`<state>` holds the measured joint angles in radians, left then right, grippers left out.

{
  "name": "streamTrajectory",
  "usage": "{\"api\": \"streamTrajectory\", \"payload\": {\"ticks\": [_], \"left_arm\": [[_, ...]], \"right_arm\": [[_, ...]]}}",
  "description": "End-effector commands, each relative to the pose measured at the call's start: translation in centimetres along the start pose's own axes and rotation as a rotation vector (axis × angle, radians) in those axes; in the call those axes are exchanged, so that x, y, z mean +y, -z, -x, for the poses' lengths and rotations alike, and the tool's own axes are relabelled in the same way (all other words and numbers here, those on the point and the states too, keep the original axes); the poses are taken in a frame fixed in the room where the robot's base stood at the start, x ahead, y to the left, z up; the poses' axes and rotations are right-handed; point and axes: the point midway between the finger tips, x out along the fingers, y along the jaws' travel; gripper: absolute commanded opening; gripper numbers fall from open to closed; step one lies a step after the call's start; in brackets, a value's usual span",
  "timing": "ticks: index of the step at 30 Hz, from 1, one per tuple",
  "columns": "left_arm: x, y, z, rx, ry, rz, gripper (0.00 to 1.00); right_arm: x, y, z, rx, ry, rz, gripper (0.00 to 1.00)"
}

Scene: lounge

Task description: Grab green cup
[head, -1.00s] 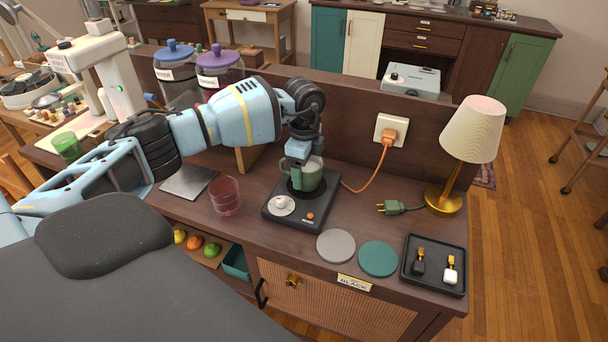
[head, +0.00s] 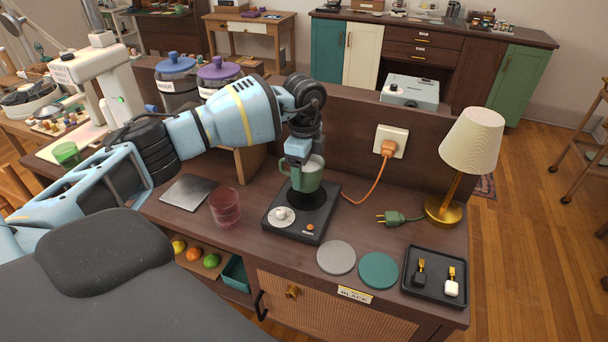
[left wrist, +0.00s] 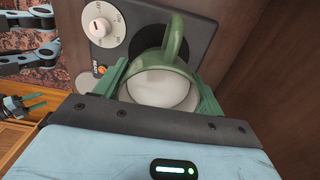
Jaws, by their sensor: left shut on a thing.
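The green cup (head: 308,176) is upright just above the black warmer plate (head: 298,216), with its handle toward the left in the head view. The left wrist view shows the cup (left wrist: 178,58) from above, pale inside, between the two green fingers. My left gripper (head: 300,165) is shut on the cup from above. The cup's far side is hidden in the head view. My right gripper is not seen in the head view.
A red glass (head: 225,207) stands left of the warmer. A grey coaster (head: 336,257), a teal coaster (head: 379,264) and a black tray (head: 436,291) lie to the right. A lamp (head: 470,145) and an orange cord (head: 372,178) stand behind them.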

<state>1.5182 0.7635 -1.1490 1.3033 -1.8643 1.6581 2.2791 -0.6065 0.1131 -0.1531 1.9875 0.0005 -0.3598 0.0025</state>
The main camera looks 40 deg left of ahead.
Motion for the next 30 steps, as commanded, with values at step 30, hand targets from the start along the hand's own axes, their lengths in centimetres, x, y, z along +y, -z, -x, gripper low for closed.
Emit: {"api": "streamTrajectory", "payload": {"ticks": [30], "left_arm": [[10.9,2.6,1.2,0.002,0.003,-0.002,0.31]], "right_arm": [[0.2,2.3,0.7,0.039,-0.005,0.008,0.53]]}}
